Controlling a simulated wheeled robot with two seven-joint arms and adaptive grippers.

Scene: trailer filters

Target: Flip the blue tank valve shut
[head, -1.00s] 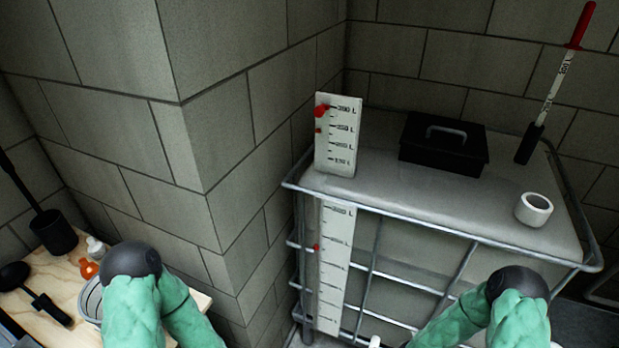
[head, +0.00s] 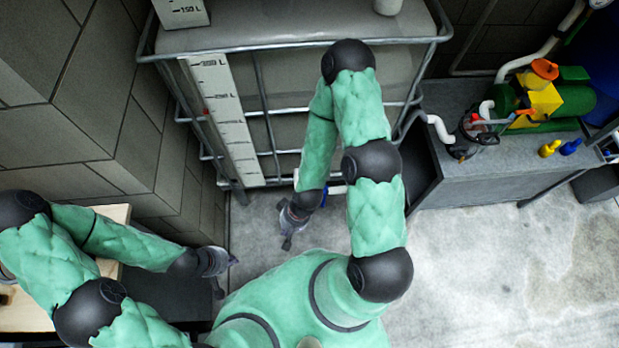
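The grey-white tank (head: 330,75) stands in its metal cage at the top middle of the head view. Its valve is not clearly visible; a small patch of blue and white (head: 337,190) shows beside my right forearm, low at the tank's front, and I cannot tell whether it is the valve. My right gripper (head: 288,228) points down over the floor in front of the tank, to the left of that patch, apart from it. My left gripper (head: 228,268) is lower left, over the floor, away from the tank. Both gripper fingers are too small to read.
A grey bench (head: 480,160) at the right bears a green and yellow pump (head: 545,100). Small yellow (head: 549,148) and blue (head: 570,147) objects sit near its edge. A wooden table (head: 40,315) is lower left. A block wall bounds the left; floor at the right is clear.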

